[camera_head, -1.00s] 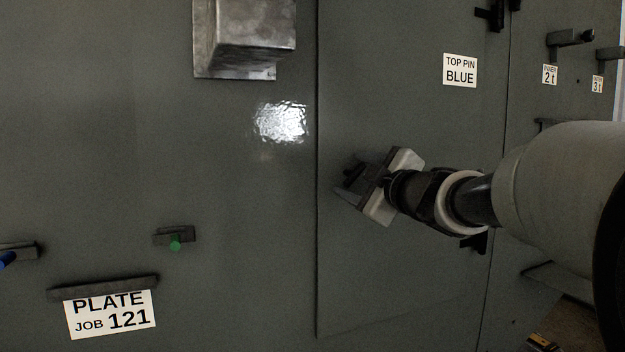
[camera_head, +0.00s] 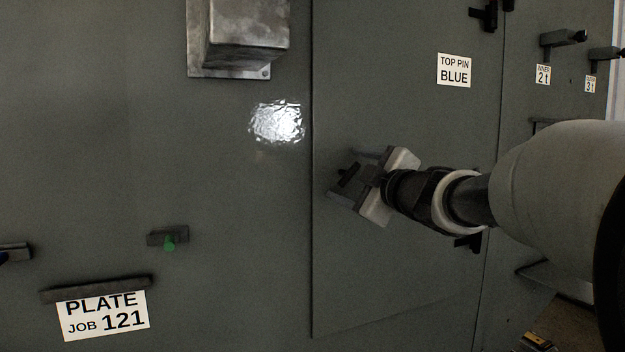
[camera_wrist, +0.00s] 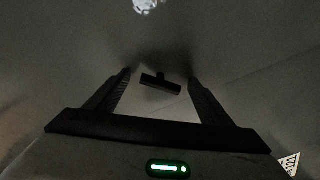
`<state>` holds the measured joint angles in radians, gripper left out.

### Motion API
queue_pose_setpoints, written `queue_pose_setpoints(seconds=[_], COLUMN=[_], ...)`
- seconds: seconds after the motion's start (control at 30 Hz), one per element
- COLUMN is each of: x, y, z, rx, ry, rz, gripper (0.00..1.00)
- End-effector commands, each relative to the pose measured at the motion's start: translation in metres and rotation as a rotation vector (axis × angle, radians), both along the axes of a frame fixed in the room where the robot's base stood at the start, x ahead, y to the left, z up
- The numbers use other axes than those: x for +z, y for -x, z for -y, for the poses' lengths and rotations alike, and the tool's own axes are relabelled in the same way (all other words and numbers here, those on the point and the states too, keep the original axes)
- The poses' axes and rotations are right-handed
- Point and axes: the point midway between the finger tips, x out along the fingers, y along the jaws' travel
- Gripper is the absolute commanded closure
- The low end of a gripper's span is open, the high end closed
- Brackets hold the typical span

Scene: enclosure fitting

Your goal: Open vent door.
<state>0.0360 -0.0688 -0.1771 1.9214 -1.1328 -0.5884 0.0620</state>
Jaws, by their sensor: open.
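The vent door (camera_head: 400,285) is a dark grey panel flush in the grey wall, with its left edge seam and right hinge side showing in the head view. A dark T-shaped handle (camera_wrist: 160,82) stands on it and shows between my fingers in the wrist view. My gripper (camera_head: 350,183) is in front of the door near its left edge. In the wrist view my gripper (camera_wrist: 160,86) is open, one finger on each side of the handle, with gaps on both sides. In the head view the gripper mostly hides the handle. The door looks closed.
A metal box (camera_head: 245,35) juts from the wall at the upper left. A green pin (camera_head: 169,243) in a holder and a ledge (camera_head: 97,288) above a PLATE JOB 121 label (camera_head: 104,315) sit lower left. Dark holders (camera_head: 562,40) project at the upper right.

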Motion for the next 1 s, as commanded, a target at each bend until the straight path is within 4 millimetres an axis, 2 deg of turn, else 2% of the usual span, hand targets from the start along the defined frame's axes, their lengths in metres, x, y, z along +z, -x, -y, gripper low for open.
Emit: queue_pose_setpoints(seconds=[0.17,0.5,0.63,0.8,1.0], x=[0.001,0.002,0.002,0.001,0.0], y=[0.027,0.107,0.132,0.154,0.162], z=[0.009,0.035,0.043,0.05,0.053], rx=[-0.001,-0.003,-0.002,-0.002,-0.001], ry=[0.0,0.0,0.0,0.0,-0.001], rz=[0.003,0.004,0.003,0.002,0.0], gripper=[0.25,0.25,0.25,0.25,0.25])
